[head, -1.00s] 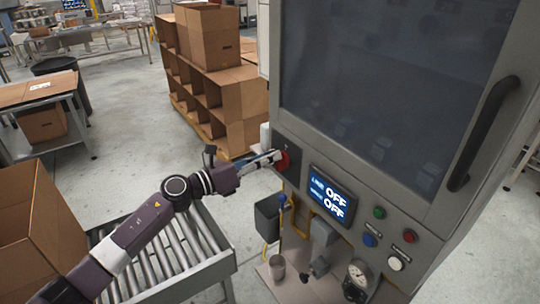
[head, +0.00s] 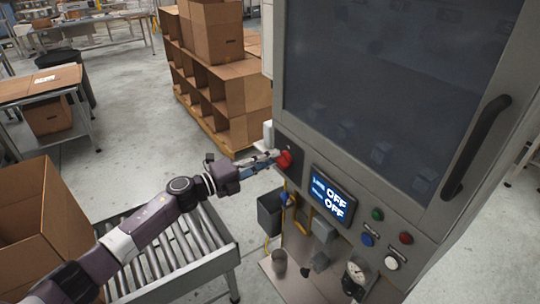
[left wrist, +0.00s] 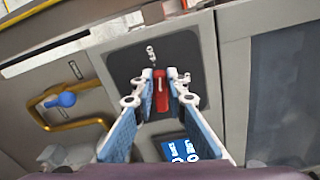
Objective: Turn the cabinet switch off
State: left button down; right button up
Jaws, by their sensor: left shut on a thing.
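The cabinet switch is a red knob (head: 285,159) on a dark plate at the left of the cabinet front (head: 326,154). It also shows as a red bar, upright in the picture, in the left wrist view (left wrist: 160,91). My left gripper (head: 274,157) reaches it from the left. In the left wrist view its two fingertips (left wrist: 160,84) are on either side of the red bar, shut on it. The display (head: 331,197) beside the switch reads OFF on two lines. My right gripper is not in view.
A roller conveyor (head: 190,255) stands below my left arm, with an open carton (head: 45,215) at left. Cardboard shelving (head: 225,95) stands behind. A yellow handle (left wrist: 72,125) is near the switch.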

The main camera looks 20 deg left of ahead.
pick_arm(q)
jog(key=shift+f+n+p, duration=0.2)
jog(key=shift+n+p, duration=0.2)
jog(key=shift+n, duration=0.8)
jog(key=shift+f, duration=0.1)
jog(key=c, duration=1.9)
grip_release()
jog(key=shift+a, duration=0.1)
jog(key=shift+c, duration=0.2)
jog(key=v, duration=1.2)
